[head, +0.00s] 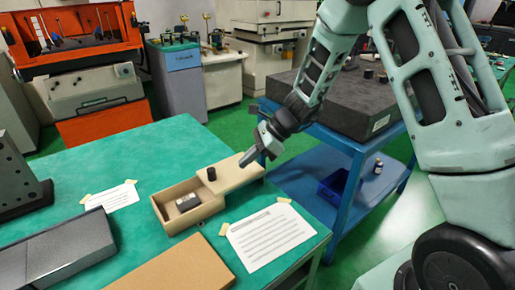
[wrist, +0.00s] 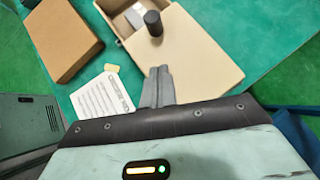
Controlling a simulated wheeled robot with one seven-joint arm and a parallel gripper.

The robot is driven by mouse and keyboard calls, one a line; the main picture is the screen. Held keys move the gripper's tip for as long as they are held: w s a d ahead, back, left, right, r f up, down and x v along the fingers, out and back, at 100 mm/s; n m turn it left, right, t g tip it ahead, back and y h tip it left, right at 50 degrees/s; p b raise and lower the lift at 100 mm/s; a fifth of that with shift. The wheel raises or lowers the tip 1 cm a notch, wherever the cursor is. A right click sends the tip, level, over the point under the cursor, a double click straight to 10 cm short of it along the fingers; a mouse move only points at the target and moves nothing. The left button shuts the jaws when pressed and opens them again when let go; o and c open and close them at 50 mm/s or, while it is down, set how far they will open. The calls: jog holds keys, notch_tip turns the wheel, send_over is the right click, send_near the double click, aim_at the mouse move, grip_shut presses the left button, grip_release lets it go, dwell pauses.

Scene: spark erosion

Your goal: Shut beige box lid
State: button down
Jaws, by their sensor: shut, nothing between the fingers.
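The beige box (head: 202,214) sits on the green table in the head view, with its front-left part uncovered. A small dark-and-grey block lies inside it. Its flat beige lid (head: 232,173) is offset toward the back right and covers only part of the box. A black knob (head: 211,174) stands on the lid. My gripper (head: 246,159) is shut and empty, close to the lid's far right end. In the wrist view, the gripper (wrist: 158,72) points at the lid (wrist: 190,62), with the knob (wrist: 153,22) beyond. I cannot tell whether the fingertips touch the lid.
A taped paper sheet (head: 270,237) and a brown board or box (head: 178,269) lie nearer on the table. A grey case (head: 55,255) and another sheet (head: 112,197) are at left. A blue cart (head: 345,145) stands beyond the table's right edge.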

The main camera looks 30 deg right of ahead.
aim_at(216, 176)
jog(key=a, duration=0.1)
jog(key=a+f, duration=0.1)
jog(key=w+a, duration=0.1)
jog(key=a, duration=0.1)
jog(key=shift+f+p, duration=0.3)
jog(key=shift+p, duration=0.1)
jog(key=shift+w+a, duration=0.25)
jog(key=shift+a, duration=0.55)
jog(key=shift+a+f, duration=0.1)
jog(key=shift+a, duration=0.05)
jog(key=s+a+b, duration=0.1)
jog(key=a, duration=0.3)
jog(key=s+a+b, duration=0.1)
jog(key=a, duration=0.4)
jog(key=s+a+b, duration=0.1)
jog(key=a, duration=0.3)
jog(key=shift+a, duration=0.25)
jog(key=shift+s+a+b, duration=0.2)
jog(key=shift+a+b, duration=0.1)
jog(key=shift+a, duration=0.25)
jog(key=shift+a, duration=0.1)
